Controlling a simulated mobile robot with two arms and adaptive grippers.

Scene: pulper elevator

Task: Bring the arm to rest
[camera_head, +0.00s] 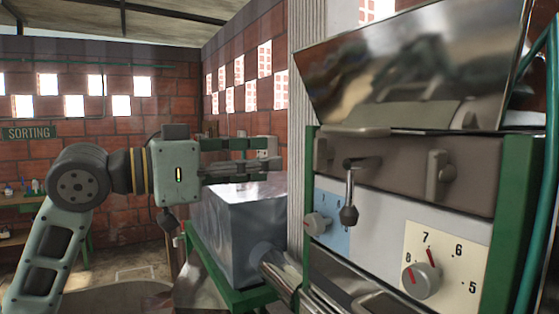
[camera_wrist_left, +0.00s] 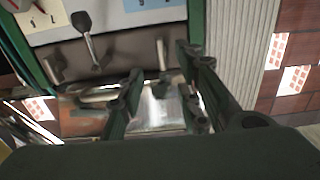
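My left arm comes in from the left in the head view, bent up at the elbow. Its gripper (camera_head: 268,156) points right, held level in front of the brick wall and the grey metal box. The fingers are apart with nothing visible between them. In the left wrist view the gripper (camera_wrist_left: 160,75) also shows spread, empty fingers, with the machine's panel beyond them. My right gripper is in neither view.
The machine (camera_head: 378,225) stands close on the right, with a black-knobbed lever (camera_head: 349,214), a red-marked dial (camera_head: 421,281) and a smaller knob (camera_head: 316,223). A grey metal box (camera_head: 240,225) sits below the gripper. A SORTING sign (camera_head: 29,133) hangs on the far left wall.

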